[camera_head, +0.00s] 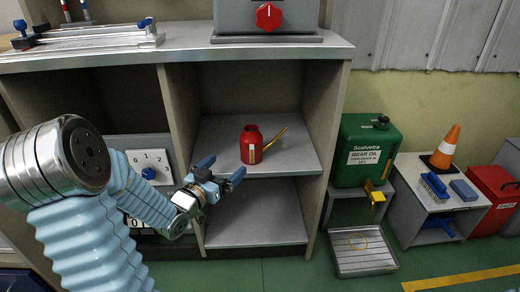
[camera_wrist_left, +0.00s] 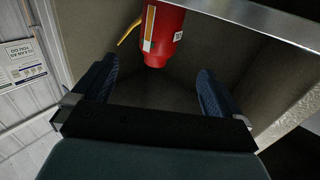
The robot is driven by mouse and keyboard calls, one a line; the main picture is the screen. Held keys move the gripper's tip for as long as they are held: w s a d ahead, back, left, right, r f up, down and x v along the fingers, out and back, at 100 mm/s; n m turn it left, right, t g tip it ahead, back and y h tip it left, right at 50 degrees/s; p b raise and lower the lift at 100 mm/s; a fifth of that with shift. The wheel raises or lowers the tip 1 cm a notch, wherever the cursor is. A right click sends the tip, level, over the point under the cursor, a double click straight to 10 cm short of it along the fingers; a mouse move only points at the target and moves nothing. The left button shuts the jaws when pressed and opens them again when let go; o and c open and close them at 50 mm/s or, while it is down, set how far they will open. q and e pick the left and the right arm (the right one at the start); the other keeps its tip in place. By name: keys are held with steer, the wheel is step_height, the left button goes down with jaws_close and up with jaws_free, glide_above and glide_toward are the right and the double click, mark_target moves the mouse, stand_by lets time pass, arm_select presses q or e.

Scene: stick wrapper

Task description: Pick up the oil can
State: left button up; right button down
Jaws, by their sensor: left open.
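The red oil can (camera_head: 251,146) stands upright on the upper shelf (camera_head: 290,158) of the open cabinet, its yellow spout pointing up to the right in the head view. My left gripper (camera_head: 225,170) is open and empty in front of the shelf, to the lower left of the can and apart from it. In the left wrist view, the can (camera_wrist_left: 164,36) shows at the top, beyond and roughly between the two spread blue fingers (camera_wrist_left: 154,82). Its spout points left there, and part of the can is cut off by the frame. My right gripper is not in view.
Upright cabinet panels (camera_head: 184,112) flank the shelf, and a lower shelf (camera_head: 255,218) lies beneath. The counter (camera_head: 120,55) above carries a device with a red knob (camera_head: 268,16). A green gear oil drum (camera_head: 367,150) stands to the right. The shelf around the can is clear.

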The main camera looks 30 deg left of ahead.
mark_target(247, 136)
arm_select(q)
steer(key=w, duration=0.7)
steer(key=shift+w+d+r+p, duration=0.1)
steer(key=shift+w+d+p, duration=0.1)
steer(key=shift+p, duration=0.1)
steer(key=w, duration=0.5)
steer(key=shift+w+d+r+p, duration=0.1)
steer(key=shift+w+p, duration=0.1)
steer(key=shift+p, duration=0.15)
steer(key=c, duration=1.3)
steer(key=shift+r, duration=0.15)
steer(key=shift+r, duration=0.35)
step_height(247, 136, up, 3)
steer(key=shift+f, duration=0.2)
steer(key=s+d+r, duration=0.5)
steer(key=d+r, duration=0.1)
steer(key=d, duration=0.1)
steer(key=s+d+r, duration=0.3)
steer(key=d, duration=0.1)
steer(key=shift+s+r+p, duration=0.2)
steer(key=shift+s+p, duration=0.15)
